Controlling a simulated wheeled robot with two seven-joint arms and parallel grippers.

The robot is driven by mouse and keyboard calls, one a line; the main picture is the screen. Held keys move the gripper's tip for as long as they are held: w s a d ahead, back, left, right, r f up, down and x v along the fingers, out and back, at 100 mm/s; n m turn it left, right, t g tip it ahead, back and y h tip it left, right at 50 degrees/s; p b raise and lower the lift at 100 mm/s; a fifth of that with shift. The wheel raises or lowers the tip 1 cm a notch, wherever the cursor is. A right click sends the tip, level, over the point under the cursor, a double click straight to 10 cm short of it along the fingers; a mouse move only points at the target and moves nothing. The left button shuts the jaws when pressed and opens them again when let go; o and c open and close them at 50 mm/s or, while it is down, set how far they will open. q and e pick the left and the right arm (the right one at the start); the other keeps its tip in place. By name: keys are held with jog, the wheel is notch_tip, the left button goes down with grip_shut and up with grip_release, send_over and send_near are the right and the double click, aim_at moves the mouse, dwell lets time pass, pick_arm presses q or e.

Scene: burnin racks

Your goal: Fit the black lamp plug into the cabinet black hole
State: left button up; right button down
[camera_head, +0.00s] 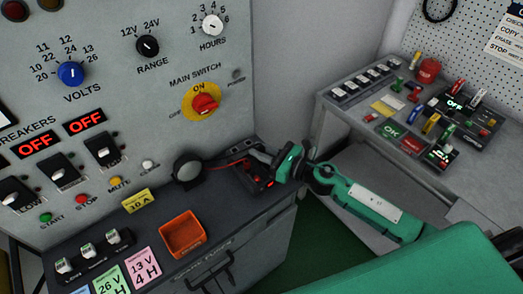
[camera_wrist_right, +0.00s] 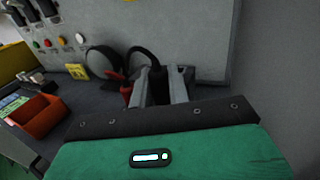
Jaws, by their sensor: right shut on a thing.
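My right gripper (camera_head: 258,162) reaches from the right over the right end of the cabinet's dark ledge. In the right wrist view, its two grey fingers (camera_wrist_right: 163,88) are shut on the black lamp plug (camera_wrist_right: 157,82), with a black cable arching from its top. A red plug (camera_wrist_right: 127,91) stands upright just left of the fingers. The round black lamp (camera_head: 188,168) sits on the ledge to the left, with cables leading toward my gripper. The cabinet's black hole is hidden behind the gripper and plugs, so I cannot tell whether the plug is in it. My left gripper is not in view.
The cabinet's upright panel (camera_head: 130,60) with switches and knobs stands close behind. An orange tray (camera_head: 183,235), a yellow label (camera_head: 137,200) and coloured notes lie on the ledge to the left. A second bench (camera_head: 350,122) with many switches stands at the right.

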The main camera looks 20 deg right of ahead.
jog(key=shift+f+b, duration=0.55)
dwell(0.5)
jog(key=shift+r, duration=0.1)
jog(key=shift+w+r+p, duration=0.1)
jog(key=shift+r+p, duration=0.9)
jog(key=shift+p, duration=0.05)
jog(key=w+r+p, duration=0.1)
jog(key=r+p, duration=0.1)
jog(key=p, duration=0.1)
jog(key=w+a+r+p, duration=0.1)
jog(key=w+r+p, duration=0.1)
jog(key=p, duration=0.1)
jog(key=w+r+p, duration=0.2)
jog(key=p, duration=0.1)
jog(key=shift+a, duration=0.35)
jog(key=shift+w+a+f+b, duration=0.1)
jog(key=shift+w+f+b, duration=0.1)
jog(key=shift+f, duration=0.35)
jog(key=shift+w+a+f+b, duration=0.1)
jog(key=shift+f+b, duration=0.1)
jog(key=shift+f, duration=0.35)
jog(key=shift+w+a+f+b, duration=0.1)
jog(key=shift+w+f+b, duration=0.1)
jog(key=shift+f, duration=0.35)
jog(key=shift+d+f+b, duration=0.1)
jog(key=shift+f+b, duration=0.3)
jog(key=shift+b, duration=0.65)
dwell(0.8)
